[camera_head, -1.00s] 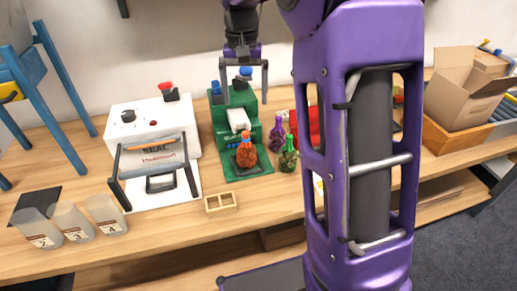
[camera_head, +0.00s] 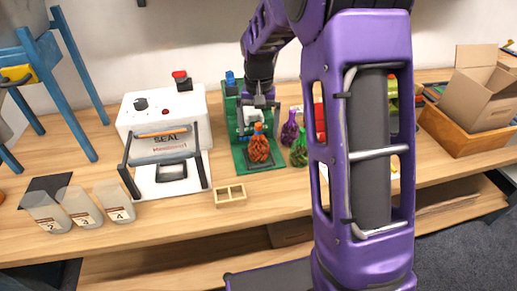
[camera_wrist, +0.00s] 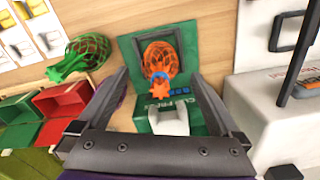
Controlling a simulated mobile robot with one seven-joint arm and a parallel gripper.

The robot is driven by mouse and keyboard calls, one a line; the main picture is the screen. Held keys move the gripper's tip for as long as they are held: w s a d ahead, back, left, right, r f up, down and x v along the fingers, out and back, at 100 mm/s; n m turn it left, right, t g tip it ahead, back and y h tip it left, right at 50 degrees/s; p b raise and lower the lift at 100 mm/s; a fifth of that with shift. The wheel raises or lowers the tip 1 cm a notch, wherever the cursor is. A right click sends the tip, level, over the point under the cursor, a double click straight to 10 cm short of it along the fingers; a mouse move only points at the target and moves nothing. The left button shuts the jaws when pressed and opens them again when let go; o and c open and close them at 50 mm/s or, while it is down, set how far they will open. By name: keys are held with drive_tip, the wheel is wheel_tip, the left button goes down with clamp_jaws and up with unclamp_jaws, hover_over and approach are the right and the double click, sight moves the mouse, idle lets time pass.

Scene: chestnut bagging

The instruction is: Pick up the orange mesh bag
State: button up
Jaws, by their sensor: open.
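The orange mesh bag (camera_head: 258,148) stands on the base of the green clip press (camera_head: 241,157), its tied neck upward. In the wrist view the bag (camera_wrist: 160,62) lies ahead of my gripper, between the lines of its two fingers, with its orange neck toward me. My gripper (camera_head: 258,108) is above and just behind the bag in the head view, in front of the press's upright part. In the wrist view my gripper (camera_wrist: 158,80) is open with nothing between its fingers. Whether a fingertip touches the bag cannot be told.
A green mesh bag (camera_head: 299,152) and a purple-necked bag (camera_head: 289,128) stand close to the right of the press. The white sealer (camera_head: 165,125) is at its left. A small wooden tray (camera_head: 230,196) lies in front. Red and green bins (camera_wrist: 65,105) show in the wrist view.

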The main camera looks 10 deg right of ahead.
sight(258, 135)
wheel_tip(258, 135, down, 4)
drive_tip(key=shift+w+f+b, duration=0.15)
drive_tip(key=shift+f+b, duration=0.05)
drive_tip(key=shift+b, duration=0.15)
drive_tip(key=shift+r, duration=0.1)
drive_tip(key=c, duration=1.5)
